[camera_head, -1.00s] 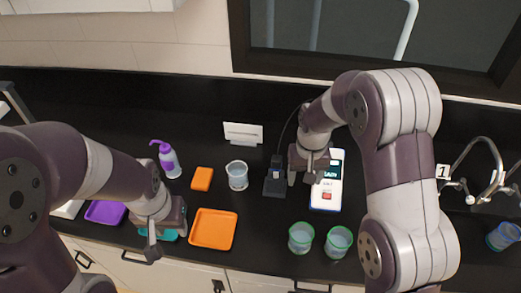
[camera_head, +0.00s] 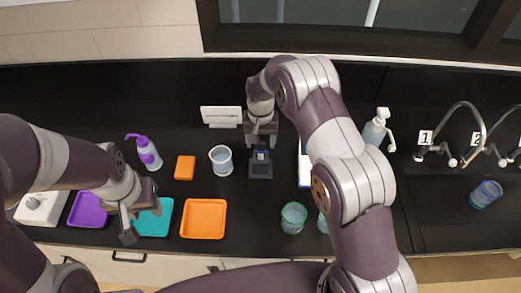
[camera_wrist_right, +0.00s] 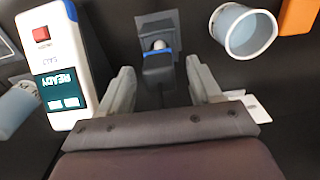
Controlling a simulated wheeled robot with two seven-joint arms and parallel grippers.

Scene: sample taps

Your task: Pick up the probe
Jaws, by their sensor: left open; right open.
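The probe (camera_wrist_right: 158,62), dark with a blue band, sits in a dark stand (camera_wrist_right: 152,24); in the head view the probe (camera_head: 261,154) and stand (camera_head: 261,171) are near the middle of the counter. My right gripper (camera_head: 261,143) is open at the probe. In the right wrist view its fingers (camera_wrist_right: 162,80) lie on either side of the probe, apart from it, with gaps showing. Whether the fingers are level with the probe's handle I cannot tell. My left gripper (camera_head: 140,215) is open and empty, over the teal tray's left edge.
A white-and-blue meter (camera_wrist_right: 64,55) reading READY lies beside the stand. A clear cup (camera_head: 221,161) and an orange block (camera_head: 185,167) stand left of it. Orange (camera_head: 204,219), teal (camera_head: 155,220) and purple (camera_head: 88,210) trays line the front. A green-rimmed cup (camera_head: 293,218) stands in front.

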